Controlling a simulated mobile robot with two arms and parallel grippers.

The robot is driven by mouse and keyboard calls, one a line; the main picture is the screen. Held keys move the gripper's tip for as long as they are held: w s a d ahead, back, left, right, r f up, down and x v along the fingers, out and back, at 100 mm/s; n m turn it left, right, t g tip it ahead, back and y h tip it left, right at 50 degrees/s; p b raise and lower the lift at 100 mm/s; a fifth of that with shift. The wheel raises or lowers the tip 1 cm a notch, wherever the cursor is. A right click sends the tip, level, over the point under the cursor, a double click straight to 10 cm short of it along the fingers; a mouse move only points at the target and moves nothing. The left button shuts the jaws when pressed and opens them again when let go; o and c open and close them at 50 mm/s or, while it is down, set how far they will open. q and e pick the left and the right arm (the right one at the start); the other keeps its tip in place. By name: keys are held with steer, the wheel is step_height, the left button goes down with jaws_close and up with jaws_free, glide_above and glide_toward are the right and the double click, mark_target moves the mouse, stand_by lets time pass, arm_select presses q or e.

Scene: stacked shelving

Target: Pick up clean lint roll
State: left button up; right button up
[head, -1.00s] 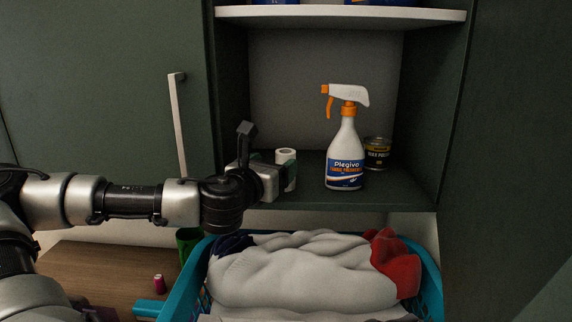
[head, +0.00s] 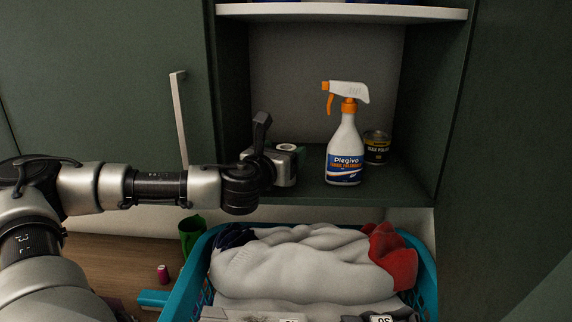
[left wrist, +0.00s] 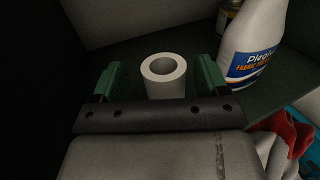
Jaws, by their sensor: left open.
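The lint roll (head: 287,147) is a white hollow roll standing upright on the cabinet shelf. In the head view only its top shows behind my left gripper (head: 283,167). In the left wrist view the roll (left wrist: 164,78) stands between the two green fingers of my left gripper (left wrist: 160,80). The fingers are open, with a visible gap on each side of the roll. Its lower part is hidden by the gripper's palm. My right gripper is not in view.
A white spray bottle (head: 344,150) with an orange trigger stands just right of the roll, with a dark can (head: 376,147) behind it. Below is a teal basket (head: 428,275) of laundry. A green cup (head: 192,236) stands left of it. An upper shelf (head: 340,12) hangs above.

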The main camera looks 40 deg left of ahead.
arm_select(q)
steer(key=shift+w, duration=0.65)
steer(key=shift+c, duration=0.3)
steer(key=c, duration=0.9)
